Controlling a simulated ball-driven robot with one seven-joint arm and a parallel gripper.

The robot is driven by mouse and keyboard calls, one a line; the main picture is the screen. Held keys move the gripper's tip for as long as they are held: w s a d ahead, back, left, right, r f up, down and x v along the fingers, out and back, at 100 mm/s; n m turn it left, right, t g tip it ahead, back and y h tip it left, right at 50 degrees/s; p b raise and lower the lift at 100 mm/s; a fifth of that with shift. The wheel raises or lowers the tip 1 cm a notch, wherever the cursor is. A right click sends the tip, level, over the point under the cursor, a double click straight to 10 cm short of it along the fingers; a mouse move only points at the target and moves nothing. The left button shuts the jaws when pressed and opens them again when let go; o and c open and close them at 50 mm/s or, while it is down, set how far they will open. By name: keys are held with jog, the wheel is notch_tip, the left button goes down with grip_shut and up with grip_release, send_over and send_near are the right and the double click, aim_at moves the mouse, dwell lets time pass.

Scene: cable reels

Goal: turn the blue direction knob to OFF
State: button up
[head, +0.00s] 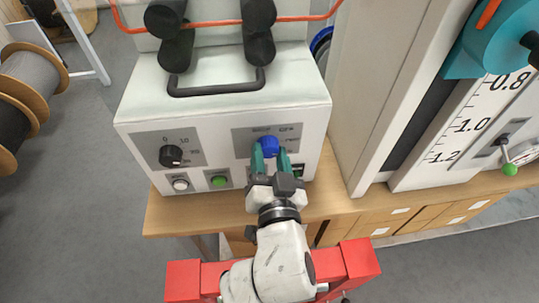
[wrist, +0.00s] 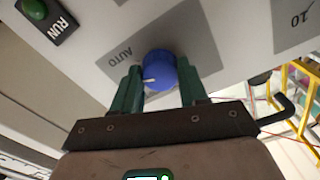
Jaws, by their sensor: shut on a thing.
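The blue direction knob (head: 269,145) is on a grey plate at the right of the white machine's front panel. My gripper (head: 271,157) reaches it from the front, with its green fingers on either side. The wrist view shows the knob (wrist: 160,69) between the fingertips of my gripper (wrist: 160,80), which is shut on it. A short white pointer mark shows on the knob, towards the left finger. The word AUTO is readable on the plate to its left. I cannot read an OFF label; part of the plate is hidden behind my fingers.
A black dial (head: 171,156), a white button (head: 181,184) and a green button (head: 219,181) are left of the knob. A black handle (head: 217,86) and rollers with an orange cable sit above. The wooden bench edge (head: 175,224) runs below the machine.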

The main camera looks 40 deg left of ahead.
jog(key=n+p, duration=0.1)
jog(key=n, duration=0.5)
jog(key=shift+n, duration=0.3)
jog(key=n+p, duration=0.2)
jog(key=n, duration=0.4)
jog(key=shift+w, duration=0.1)
jog(key=shift+n+p, duration=0.3)
jog(key=shift+n, duration=0.1)
jog(key=o, duration=1.1)
jog(key=shift+c, duration=0.2)
jog(key=v, duration=1.1)
jog(key=shift+p, duration=0.3)
